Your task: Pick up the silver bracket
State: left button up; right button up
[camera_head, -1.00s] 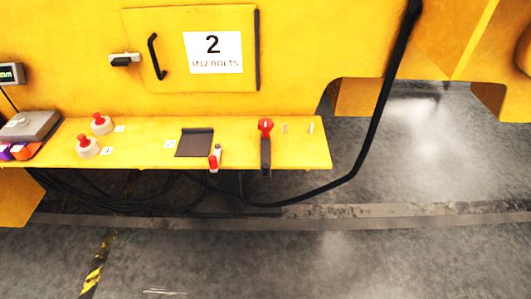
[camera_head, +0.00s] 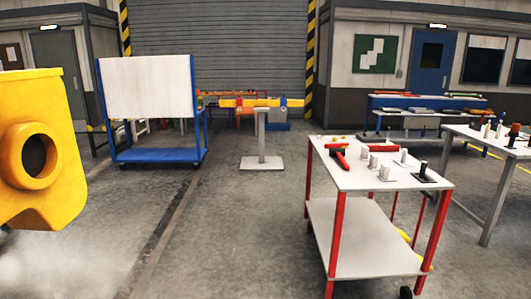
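I cannot make out a silver bracket for certain in the head view. A white-topped cart with red legs (camera_head: 337,190) stands at right of centre. On it lie red tools (camera_head: 340,157), several small whitish cylinders (camera_head: 373,162) and a dark upright piece on a black base (camera_head: 424,172). These are too small to tell whether one is the bracket. Neither of my grippers is in view.
A yellow casting with a round opening (camera_head: 55,150) is close at left. A blue cart with a white board (camera_head: 150,88) and a grey stand (camera_head: 261,140) stand farther back. A grey table (camera_head: 470,142) and blue workbench (camera_head: 400,100) are at right. The middle floor is clear.

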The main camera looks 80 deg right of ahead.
aim_at(404, 163)
jog(key=z, duration=3.7)
